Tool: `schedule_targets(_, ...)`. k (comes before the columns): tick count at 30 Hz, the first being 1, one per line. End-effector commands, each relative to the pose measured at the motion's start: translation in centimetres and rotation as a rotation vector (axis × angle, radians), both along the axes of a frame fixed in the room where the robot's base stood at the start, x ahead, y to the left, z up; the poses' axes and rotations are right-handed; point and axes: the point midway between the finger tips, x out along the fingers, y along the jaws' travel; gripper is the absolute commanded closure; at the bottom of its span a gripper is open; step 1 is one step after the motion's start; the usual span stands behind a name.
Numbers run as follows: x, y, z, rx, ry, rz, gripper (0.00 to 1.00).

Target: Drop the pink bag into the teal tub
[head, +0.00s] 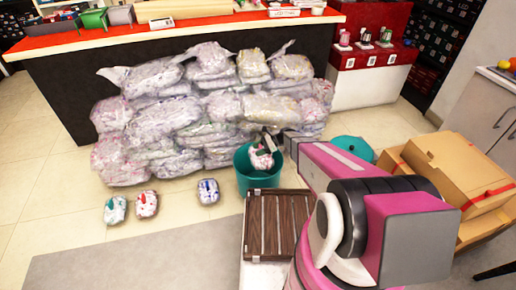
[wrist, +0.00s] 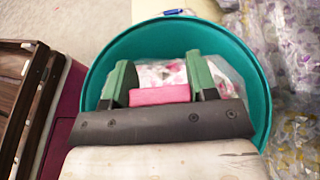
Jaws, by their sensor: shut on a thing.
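The teal tub (head: 243,178) stands on the floor in front of the stacked bags. Its round rim also surrounds my gripper in the wrist view (wrist: 262,88). My gripper (head: 266,143) is over the tub's mouth, pointing down. In the wrist view its green fingers (wrist: 160,82) are shut on the pink bag (wrist: 160,96), a clear bag with pink and white contents. The bag (head: 261,160) hangs at the tub's opening, within the rim as seen from the head. How far it is below the rim I cannot tell.
Several plastic-wrapped bags (head: 165,115) are piled against the counter behind the tub. Three small bags (head: 147,205) lie on the floor at left. A brown slatted crate (head: 277,225) is in front of the tub. A teal round thing (head: 354,148) and cardboard boxes (head: 455,165) are at right.

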Motion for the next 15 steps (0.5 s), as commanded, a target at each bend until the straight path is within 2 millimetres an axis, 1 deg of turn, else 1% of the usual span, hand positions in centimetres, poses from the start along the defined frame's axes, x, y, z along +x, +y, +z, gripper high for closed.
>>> schedule_targets(4,-0.01,0.0,0.04,0.0,0.0,0.0,0.9)
schedule_targets(5,-0.01,0.0,0.04,0.0,0.0,0.0,0.44)
schedule_targets(6,-0.01,0.0,0.04,0.0,0.0,0.0,0.31)
schedule_targets(7,-0.01,0.0,0.04,0.0,0.0,0.0,0.21)
schedule_targets(8,-0.01,0.0,0.04,0.0,0.0,0.0,0.18)
schedule_targets(15,0.01,-0.02,0.03,0.0,0.0,0.0,0.18)
